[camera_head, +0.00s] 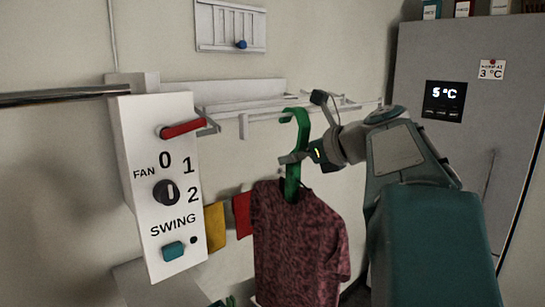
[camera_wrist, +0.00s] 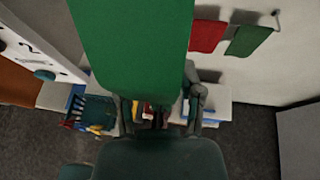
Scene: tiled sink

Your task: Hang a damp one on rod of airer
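A dark red speckled shirt (camera_head: 300,245) hangs on a green hanger (camera_head: 292,185) in the head view. My gripper (camera_head: 294,160) is shut on the hanger's neck, below its hook. The hook rises in front of the white airer (camera_head: 250,106) on the wall, close to its rods. I cannot tell whether the hook touches a rod. In the wrist view the green hanger (camera_wrist: 130,40) fills the upper middle, between the two fingers of my gripper (camera_wrist: 158,112). The shirt is not clearly visible there. I cannot see whether it is damp.
A white control panel (camera_head: 160,190) with a red lever, FAN knob and SWING button stands left of the airer. Yellow (camera_head: 214,228) and red (camera_head: 242,214) cloths hang below the airer. A grey fridge (camera_head: 450,130) stands right. The wrist view shows a basket (camera_wrist: 92,112) below.

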